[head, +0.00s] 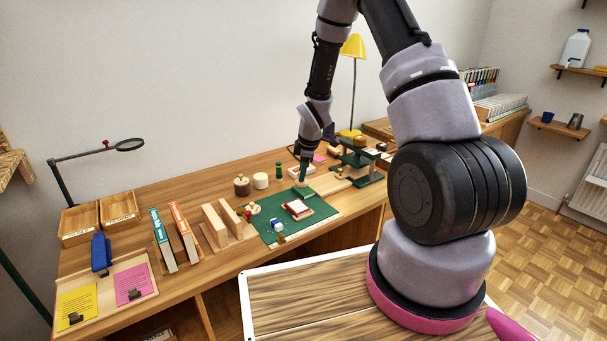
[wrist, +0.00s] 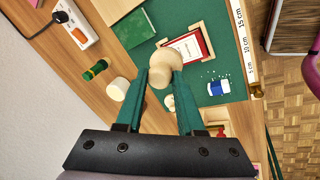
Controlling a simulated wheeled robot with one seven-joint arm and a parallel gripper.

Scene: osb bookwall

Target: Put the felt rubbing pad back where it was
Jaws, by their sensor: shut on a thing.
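My gripper (head: 302,181) is shut on a pale beige, rounded piece, which I take to be the felt rubbing pad (wrist: 166,61). In the wrist view the piece sits between the green fingertips (wrist: 162,74). In the head view the gripper points down near the back edge of the green mat (head: 290,234), and the held piece is small and partly hidden there. I cannot tell whether it touches the surface below.
On the mat are a red-edged book in a wooden holder (wrist: 189,46) and a blue-and-white block (wrist: 219,88). A cream cylinder (head: 260,181) and a knobbed wooden pot (head: 241,187) stand left of the gripper. A green press (head: 361,157) stands right. A power strip (wrist: 76,29) lies behind.

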